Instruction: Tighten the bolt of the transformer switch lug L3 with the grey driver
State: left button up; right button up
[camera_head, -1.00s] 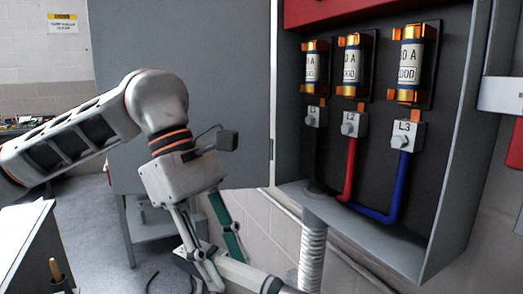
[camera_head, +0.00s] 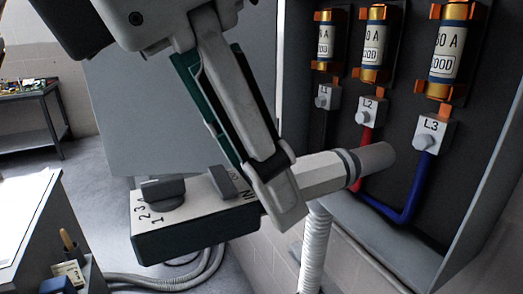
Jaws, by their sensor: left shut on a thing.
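The lug L3 (camera_head: 432,133) is a light grey block with a hex bolt (camera_head: 424,142) on its face, at the right of the cabinet; a blue cable leaves its bottom. My left gripper (camera_head: 277,195) is shut around the body of the grey driver (camera_head: 320,174). The driver has a dark-sided box end with a knob and numbers at left, and a round grey nose pointing right. The nose tip is below and left of the L3 bolt in the picture and looks apart from it. The gripper hides part of the driver. My right gripper does not show.
Lugs L1 (camera_head: 328,96) and L2 (camera_head: 371,110) sit left of L3, with fuses above them. The cabinet's right wall (camera_head: 490,200) stands close to L3. A ribbed conduit (camera_head: 315,250) runs down below. A bench (camera_head: 22,225) is at the lower left.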

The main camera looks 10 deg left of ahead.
aim_at(327, 155)
pick_arm(q)
jog(key=shift+d, duration=0.1)
dwell(0.3)
jog(key=shift+w+d+r, duration=0.1)
jog(key=shift+w+d, duration=0.2)
jog(key=shift+d, duration=0.05)
jog(key=shift+w+d+p, duration=0.4)
jog(key=shift+w+d, duration=0.05)
jog(key=shift+d, duration=0.2)
jog(key=shift+w+d, duration=0.5)
jog(key=shift+d, duration=0.2)
jog(key=shift+w+d+p, duration=0.25)
jog(key=shift+d+p, duration=0.05)
jog(key=shift+w+d, duration=0.3)
jog(key=shift+d, duration=0.15)
